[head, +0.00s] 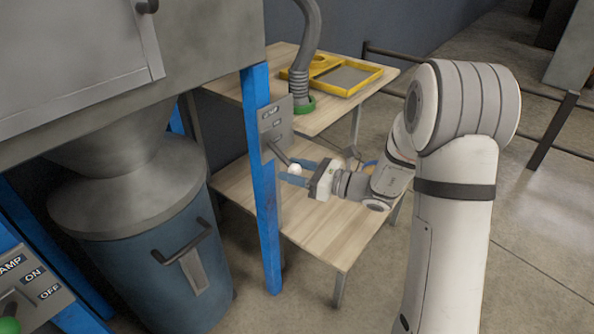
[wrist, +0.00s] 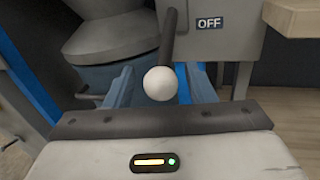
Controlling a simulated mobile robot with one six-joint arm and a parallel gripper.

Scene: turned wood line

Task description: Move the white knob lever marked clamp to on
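The white knob (head: 295,169) sits on the end of a dark lever (head: 279,154) that slants down and out from a grey plate (head: 275,122) on the blue post. The plate's small labels are hard to read in the head view. In the wrist view the white knob (wrist: 160,83) hangs from the lever (wrist: 168,35), left of an OFF label (wrist: 209,23). My gripper (head: 292,171) is open at the knob. In the wrist view its two blue fingers (wrist: 158,88) stand either side of the knob, with gaps visible; contact cannot be told.
A second panel (head: 38,285) with CLAMP, ON and OFF labels and a green knob (head: 9,325) is at lower left. A blue post (head: 262,200) and a grey-blue drum (head: 150,260) stand left of my gripper. A wooden table (head: 335,235) with an upper shelf is behind.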

